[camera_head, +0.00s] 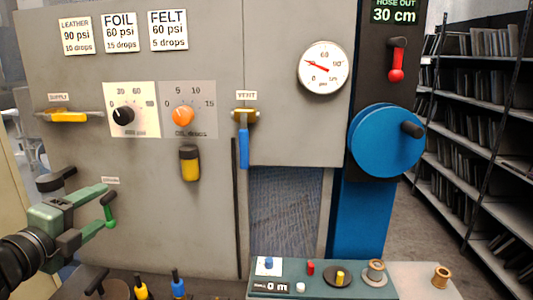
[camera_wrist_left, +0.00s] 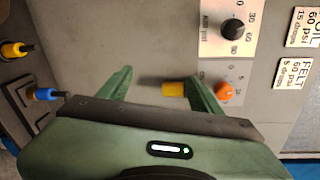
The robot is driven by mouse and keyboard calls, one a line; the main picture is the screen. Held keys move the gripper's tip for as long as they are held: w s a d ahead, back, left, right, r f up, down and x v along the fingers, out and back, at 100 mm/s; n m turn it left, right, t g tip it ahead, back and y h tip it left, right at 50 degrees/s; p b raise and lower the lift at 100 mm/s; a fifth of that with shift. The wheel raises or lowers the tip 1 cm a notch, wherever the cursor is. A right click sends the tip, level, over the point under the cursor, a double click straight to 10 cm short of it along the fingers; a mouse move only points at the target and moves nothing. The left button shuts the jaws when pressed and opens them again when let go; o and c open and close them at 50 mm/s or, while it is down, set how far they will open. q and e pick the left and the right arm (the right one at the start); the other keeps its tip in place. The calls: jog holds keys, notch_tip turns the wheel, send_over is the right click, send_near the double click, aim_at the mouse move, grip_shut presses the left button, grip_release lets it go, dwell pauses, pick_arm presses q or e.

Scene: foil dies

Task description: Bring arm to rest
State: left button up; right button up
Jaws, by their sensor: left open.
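My left gripper (camera_head: 92,213) is green and reaches in from the left, in front of the grey panel (camera_head: 205,220). Its two fingers are spread apart with nothing seen between them. In the left wrist view the gripper (camera_wrist_left: 162,77) also shows open, with the panel beyond it. My right gripper is not in view.
The panel carries a yellow supply lever (camera_head: 69,117), black knob (camera_head: 123,115), orange knob (camera_head: 183,116), yellow cup (camera_head: 190,163) and blue-handled vent lever (camera_head: 244,147). Right are a blue wheel (camera_head: 378,142) and red lever (camera_head: 396,73).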

pick_arm(q)
jog(key=s+d+f+n+g, duration=0.2)
jog(key=f+n, duration=0.1)
jog(key=f, duration=0.5)
jog(key=s+d+f+n+g+y, duration=0.1)
jog(key=s+d+f+n, duration=0.15)
jog(key=f, duration=0.45)
jog(key=s+d+f+n+g, duration=0.2)
jog(key=f+n, duration=0.2)
jog(key=f, duration=0.4)
jog(key=s+d+f+n+g, duration=0.4)
jog(key=s+f+n, duration=0.1)
jog(key=s+f, duration=0.5)
jog(key=s+d+f+n+g, duration=0.35)
jog(key=s+f+n, duration=0.35)
jog(key=s, duration=0.6)
notch_tip(320, 180, down, 24)
jog(key=m+g, duration=0.2)
jog(key=s+a+f, duration=0.1)
jog(key=s+f, duration=0.7)
jog(key=f, duration=0.1)
jog(key=s+a+f+g, duration=0.1)
jog(key=s+a+f, duration=0.1)
jog(key=s+f, duration=0.7)
jog(key=shift+s+a+f+y, duration=0.2)
jog(key=shift+s+a+y, duration=0.05)
jog(key=shift+y, duration=0.15)
